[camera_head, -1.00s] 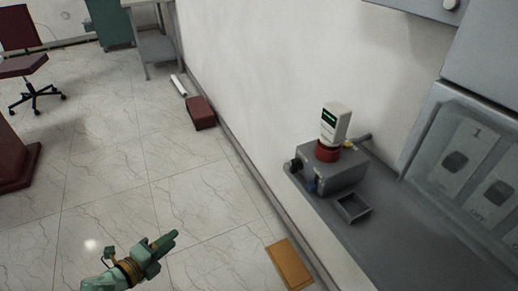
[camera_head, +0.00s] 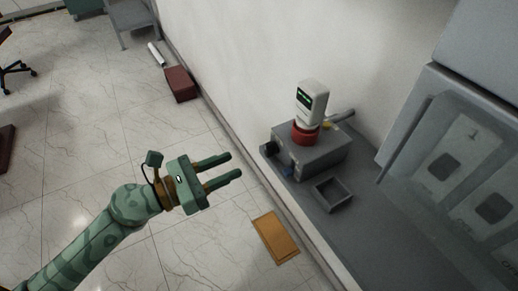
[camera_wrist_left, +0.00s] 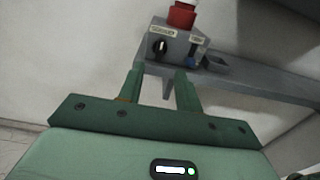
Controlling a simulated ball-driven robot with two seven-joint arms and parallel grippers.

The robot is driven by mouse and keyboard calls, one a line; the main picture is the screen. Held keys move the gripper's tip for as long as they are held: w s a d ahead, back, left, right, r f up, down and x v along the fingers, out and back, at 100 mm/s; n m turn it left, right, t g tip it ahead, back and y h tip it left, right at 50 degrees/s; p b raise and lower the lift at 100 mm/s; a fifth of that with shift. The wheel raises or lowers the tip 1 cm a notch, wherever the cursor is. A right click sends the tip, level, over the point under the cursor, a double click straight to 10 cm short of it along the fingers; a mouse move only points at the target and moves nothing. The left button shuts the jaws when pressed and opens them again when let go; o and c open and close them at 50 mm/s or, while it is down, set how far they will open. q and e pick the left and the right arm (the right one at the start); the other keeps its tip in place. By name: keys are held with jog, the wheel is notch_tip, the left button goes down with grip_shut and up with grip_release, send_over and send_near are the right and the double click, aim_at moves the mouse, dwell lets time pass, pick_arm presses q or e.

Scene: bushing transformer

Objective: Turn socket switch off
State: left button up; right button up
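A grey socket box (camera_head: 318,155) stands on a grey shelf along the wall. A red socket (camera_head: 305,134) with a white device (camera_head: 312,103) plugged in sits on its top. A black rotary switch (camera_head: 271,148) is on the box's front; in the left wrist view the switch (camera_wrist_left: 161,46) shows below a label. My left gripper (camera_head: 236,165) is open and empty, to the left of the box and apart from it. In the left wrist view its fingers (camera_wrist_left: 160,88) point toward the box's front. My right gripper is not in view.
A small open grey tray (camera_head: 333,193) sits beside the box on the shelf (camera_head: 365,235). A grey cabinet with switch panels (camera_head: 460,170) stands at the right. An orange board (camera_head: 276,237) and a dark red box (camera_head: 180,85) lie on the floor.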

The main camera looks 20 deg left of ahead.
aim_at(266, 150)
pick_arm(q)
jog(key=p+x, duration=0.1)
jog(key=x, duration=0.7)
jog(key=shift+w+d, duration=0.25)
grip_shut()
